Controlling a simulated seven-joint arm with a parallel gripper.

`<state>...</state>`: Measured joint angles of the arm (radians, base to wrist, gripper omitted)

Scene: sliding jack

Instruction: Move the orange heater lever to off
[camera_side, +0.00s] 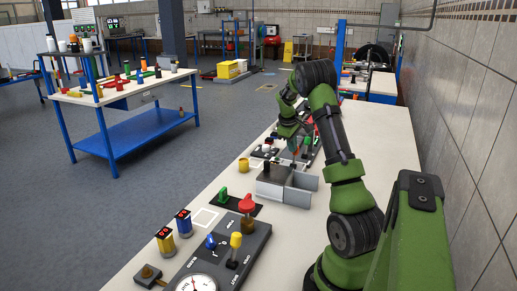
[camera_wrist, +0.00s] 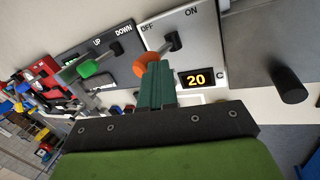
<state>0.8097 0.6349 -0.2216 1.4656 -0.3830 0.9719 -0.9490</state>
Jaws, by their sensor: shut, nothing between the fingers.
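The orange heater lever (camera_wrist: 147,64) shows in the wrist view on a light grey panel (camera_wrist: 214,45) marked OFF at the left and ON at the right. Its rounded orange end lies to the lower left of its dark pivot, on the OFF side of the panel. My gripper (camera_wrist: 155,66) has its teal fingers closed together, with the tips at the orange end and partly covering it. I cannot tell whether they touch. In the side view my gripper (camera_side: 297,150) is low over the far part of the bench, and the orange lever cannot be made out.
A display (camera_wrist: 197,78) reading 20 C sits right of the fingers. A green lever (camera_wrist: 89,68) on an UP/DOWN panel is to the left. A black knob (camera_wrist: 290,90) stands at the right. A grey box (camera_side: 270,182) stands nearer on the bench in the side view.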

